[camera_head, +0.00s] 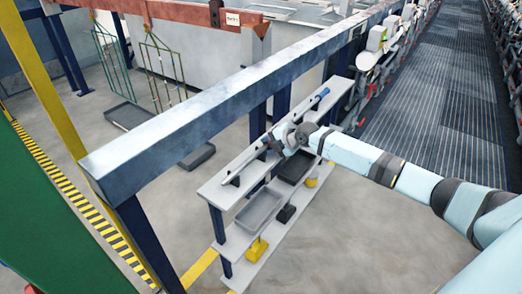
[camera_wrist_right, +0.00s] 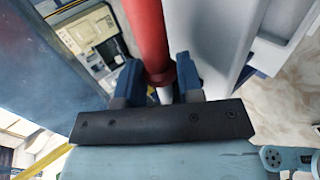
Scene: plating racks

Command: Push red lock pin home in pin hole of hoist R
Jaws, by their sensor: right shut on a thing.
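My right gripper (camera_head: 284,137) is at the upper shelf, close to a long pale pole with a blue end (camera_head: 319,97). In the right wrist view my right gripper (camera_wrist_right: 158,82) is shut on a red rod (camera_wrist_right: 148,35). The rod has a collar just between the fingertips, and a thin pale shaft shows below it. I cannot tell whether this rod is the lock pin or part of the pole. A red beam with a small sign (camera_head: 232,19) is at the top of the head view; the sign is too small to read. No pin hole can be made out.
A blue-grey rail (camera_head: 190,119) crosses in front of the shelf rack (camera_head: 216,187). Lower shelves hold a grey tray (camera_head: 260,209), a dark tray (camera_head: 293,167) and yellow items. Wire racks (camera_head: 163,62) hang at the back left. The floor at lower right is clear.

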